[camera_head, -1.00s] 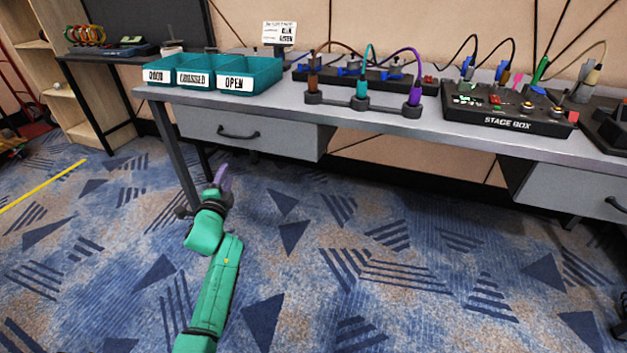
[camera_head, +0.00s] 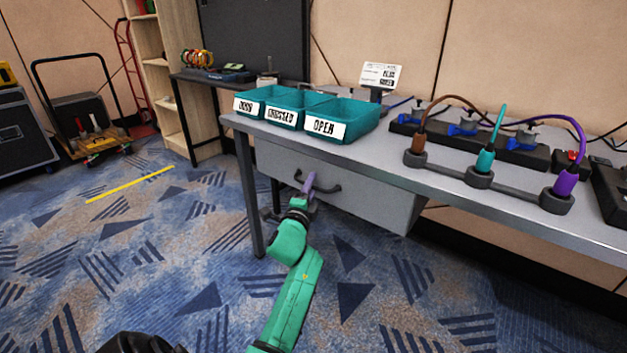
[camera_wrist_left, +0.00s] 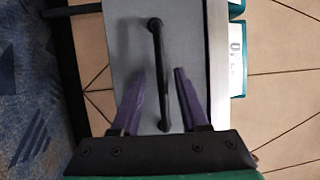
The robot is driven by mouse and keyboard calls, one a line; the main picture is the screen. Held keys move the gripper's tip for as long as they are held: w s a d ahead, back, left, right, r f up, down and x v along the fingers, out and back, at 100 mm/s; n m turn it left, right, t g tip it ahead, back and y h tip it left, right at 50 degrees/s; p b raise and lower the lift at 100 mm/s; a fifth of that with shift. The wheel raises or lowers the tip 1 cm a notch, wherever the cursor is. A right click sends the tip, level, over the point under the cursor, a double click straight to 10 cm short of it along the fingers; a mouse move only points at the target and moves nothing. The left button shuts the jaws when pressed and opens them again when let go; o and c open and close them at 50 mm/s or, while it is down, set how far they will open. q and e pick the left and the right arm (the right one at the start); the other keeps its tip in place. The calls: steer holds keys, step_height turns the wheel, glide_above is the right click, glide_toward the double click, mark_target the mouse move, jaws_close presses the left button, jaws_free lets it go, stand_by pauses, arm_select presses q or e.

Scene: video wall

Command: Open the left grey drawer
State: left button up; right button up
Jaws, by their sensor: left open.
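The left grey drawer (camera_head: 370,195) hangs under the grey desk's left end and looks closed. Its black bar handle (camera_head: 325,186) is on the front face. In the left wrist view the handle (camera_wrist_left: 158,62) runs between and beyond the two purple fingers. My left gripper (camera_head: 308,183), on a green arm, is in front of the drawer near the handle's left end. In the left wrist view the left gripper (camera_wrist_left: 161,72) is open, with the fingers on either side of the handle. I cannot tell whether they touch it. My right gripper is not in view.
Teal labelled bins (camera_head: 318,118) stand on the desk (camera_head: 400,166) above the drawer. Cable stands (camera_head: 478,178) with coloured plugs are further right. A desk leg (camera_head: 248,195) is left of the gripper. Carpeted floor in front is clear.

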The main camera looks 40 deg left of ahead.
arm_select(q)
steer(key=shift+s+d+r, duration=0.1)
steer(key=shift+r, duration=0.05)
steer(key=shift+s, duration=0.1)
steer(key=shift+c, duration=0.9)
jaws_close()
